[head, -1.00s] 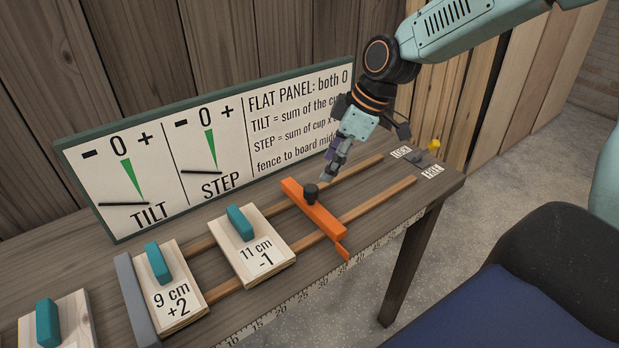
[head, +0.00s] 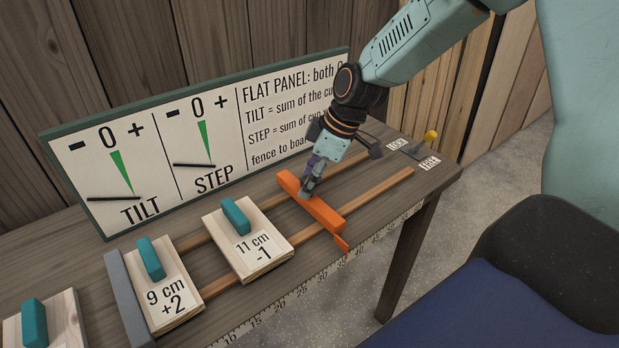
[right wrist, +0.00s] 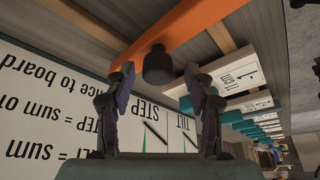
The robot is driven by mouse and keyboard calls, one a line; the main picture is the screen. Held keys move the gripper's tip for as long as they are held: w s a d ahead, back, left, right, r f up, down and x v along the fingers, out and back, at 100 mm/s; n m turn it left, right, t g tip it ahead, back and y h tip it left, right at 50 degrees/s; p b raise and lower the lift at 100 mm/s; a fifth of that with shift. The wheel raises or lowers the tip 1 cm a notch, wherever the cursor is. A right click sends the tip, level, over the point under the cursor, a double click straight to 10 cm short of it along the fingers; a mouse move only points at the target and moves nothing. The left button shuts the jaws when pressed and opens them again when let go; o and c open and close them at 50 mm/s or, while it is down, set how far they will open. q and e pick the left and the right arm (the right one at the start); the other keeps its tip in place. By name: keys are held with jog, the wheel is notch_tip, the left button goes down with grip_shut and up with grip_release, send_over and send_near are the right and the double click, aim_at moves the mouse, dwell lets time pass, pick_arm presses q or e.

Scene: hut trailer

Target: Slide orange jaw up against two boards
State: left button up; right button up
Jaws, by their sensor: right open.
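The orange jaw (head: 322,211) lies across two wooden rails on the bench, right of the boards and apart from them. Its black knob (right wrist: 158,68) shows between my fingertips in the right wrist view; my gripper hides it in the head view. My right gripper (head: 306,190) is open over the jaw, its fingers either side of the knob without a visible grip. The "11 cm -1" board (head: 262,260) and the "9 cm +2" board (head: 178,312) have teal handles and lie on the rails with a gap between them. My left gripper is not in view.
A grey fence (head: 130,300) stands left of the 9 cm board. Another teal-handled board (head: 66,325) lies beyond it. A TILT/STEP panel (head: 190,140) stands behind. A yellow-knobbed lever (head: 430,137) sits at the bench's right end. Bare rails separate jaw and 11 cm board.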

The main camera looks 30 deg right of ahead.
jog(key=shift+d, duration=0.3)
jog(key=shift+c, duration=1.2)
jog(key=shift+w+a, duration=0.1)
jog(key=shift+a, duration=0.1)
jog(key=c, duration=0.6)
jog(key=shift+d, duration=0.15)
grip_shut()
